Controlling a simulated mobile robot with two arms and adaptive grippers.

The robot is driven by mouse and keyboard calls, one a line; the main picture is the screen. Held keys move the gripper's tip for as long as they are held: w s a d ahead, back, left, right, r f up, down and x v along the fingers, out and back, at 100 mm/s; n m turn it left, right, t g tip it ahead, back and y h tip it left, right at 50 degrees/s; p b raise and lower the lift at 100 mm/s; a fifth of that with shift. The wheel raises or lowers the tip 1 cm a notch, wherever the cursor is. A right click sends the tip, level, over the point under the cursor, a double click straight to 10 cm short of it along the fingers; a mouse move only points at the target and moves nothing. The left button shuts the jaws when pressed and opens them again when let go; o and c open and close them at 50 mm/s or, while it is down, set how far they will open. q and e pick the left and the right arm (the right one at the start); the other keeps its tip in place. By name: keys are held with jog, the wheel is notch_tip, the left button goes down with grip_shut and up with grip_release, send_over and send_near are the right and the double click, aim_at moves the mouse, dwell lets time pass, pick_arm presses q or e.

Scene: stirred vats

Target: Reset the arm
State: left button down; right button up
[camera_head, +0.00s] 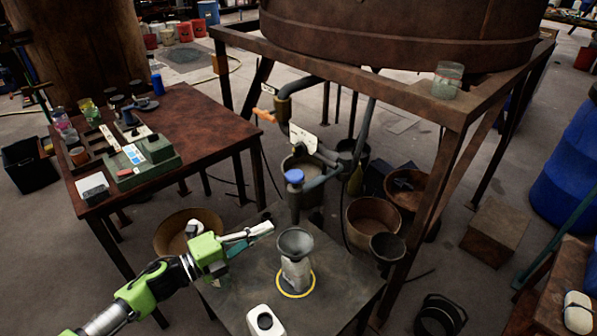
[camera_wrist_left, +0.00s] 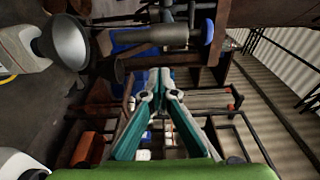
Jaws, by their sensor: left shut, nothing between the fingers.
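My green left arm comes in from the lower left in the head view. Its gripper (camera_head: 262,230) is shut and empty, pointing right above the low dark table (camera_head: 345,275). In the left wrist view the teal fingers (camera_wrist_left: 160,78) meet at their tips with nothing between them. A pale bottle (camera_head: 296,272) with a grey funnel (camera_head: 295,242) on it stands inside a yellow ring on the low table, right of the gripper. The funnel (camera_wrist_left: 66,42) is at the upper left in the wrist view. My right gripper is not in view.
A pipe with a blue-capped valve (camera_head: 295,177) hangs behind the bottle, below the rusty vat (camera_head: 400,30). A white container (camera_head: 264,321) stands at the low table's front. A brown table (camera_head: 195,120) with jars is at left. Buckets (camera_head: 372,222) stand behind the low table.

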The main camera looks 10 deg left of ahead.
pick_arm(q)
jog(key=s+a+f+n+g+y, duration=0.1)
jog(key=s+f+n+y, duration=0.4)
jog(key=n, duration=0.5)
jog(key=s+a+f+n+g+y, duration=0.1)
jog(key=s+a+f+n+y, duration=0.15)
jog(key=s+n+y, duration=0.45)
jog(key=s+d+f+n+g, duration=0.15)
jog(key=s+n+g, duration=0.25)
jog(key=s, duration=0.4)
jog(key=s+d+f+n+g, duration=0.1)
jog(key=s+f+n+g, duration=0.25)
jog(key=s, duration=0.45)
jog(key=s+f+g, duration=0.1)
jog(key=s+f, duration=0.2)
jog(key=f, duration=2.3)
jog(key=s+a+f+g+p, duration=0.1)
jog(key=s+a+f, duration=0.2)
jog(key=s+f, duration=1.1)
jog(key=s, duration=0.3)
jog(key=shift+f+y, duration=0.2)
jog(key=shift+y, duration=0.1)
